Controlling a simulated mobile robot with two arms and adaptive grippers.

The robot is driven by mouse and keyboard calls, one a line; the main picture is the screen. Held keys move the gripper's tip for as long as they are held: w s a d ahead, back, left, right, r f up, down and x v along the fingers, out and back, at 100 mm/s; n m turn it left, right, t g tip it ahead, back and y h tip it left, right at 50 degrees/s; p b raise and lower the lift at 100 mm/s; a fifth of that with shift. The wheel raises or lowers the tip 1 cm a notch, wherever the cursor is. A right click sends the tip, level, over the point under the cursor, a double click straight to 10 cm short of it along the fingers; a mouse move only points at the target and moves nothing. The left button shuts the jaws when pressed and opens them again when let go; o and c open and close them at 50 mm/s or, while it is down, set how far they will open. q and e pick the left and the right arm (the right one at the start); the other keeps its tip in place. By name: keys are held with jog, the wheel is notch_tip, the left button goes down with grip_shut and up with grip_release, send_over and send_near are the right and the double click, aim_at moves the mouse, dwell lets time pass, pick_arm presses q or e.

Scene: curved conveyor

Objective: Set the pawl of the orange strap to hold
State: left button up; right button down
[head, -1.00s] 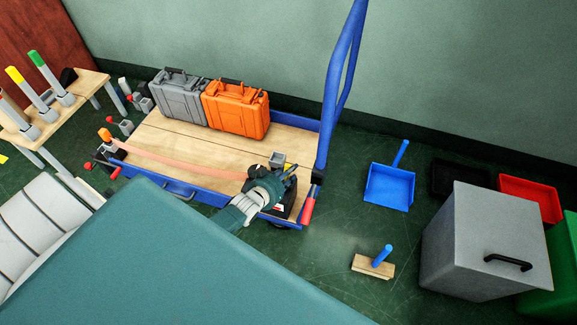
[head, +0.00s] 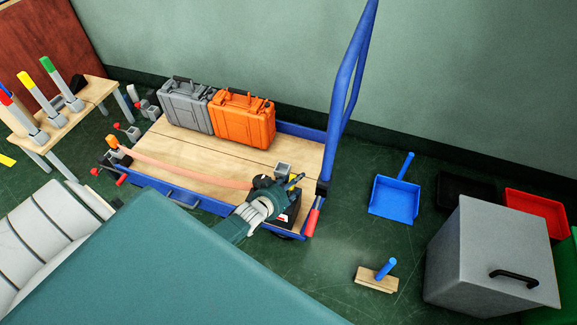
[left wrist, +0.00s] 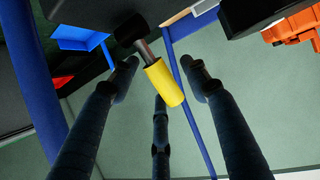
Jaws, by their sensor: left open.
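The orange strap (head: 185,168) runs as a pale orange band across the wooden deck of a blue cart. Its left end is by an orange-topped fitting (head: 112,142) at the cart's edge. Its right end goes behind my left gripper (head: 286,187), beside a small grey block (head: 283,169). A yellow-tipped lever shows just past the fingers; in the left wrist view it is a yellow grip (left wrist: 164,82) on a grey shaft. My left gripper (left wrist: 160,90) is open around this grip, with gaps visible beside it. The gripper hides most of the ratchet body. My right gripper is out of view.
A grey case (head: 186,105) and an orange case (head: 242,118) stand at the deck's back. The cart's blue handle (head: 345,95) rises right of my gripper. A blue dustpan (head: 394,199), a brush (head: 377,278) and a grey box (head: 490,255) are further right.

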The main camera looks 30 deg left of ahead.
pick_arm(q)
jog(key=v, duration=1.1)
jog(key=shift+s+r, duration=0.2)
jog(key=shift+s, duration=0.15)
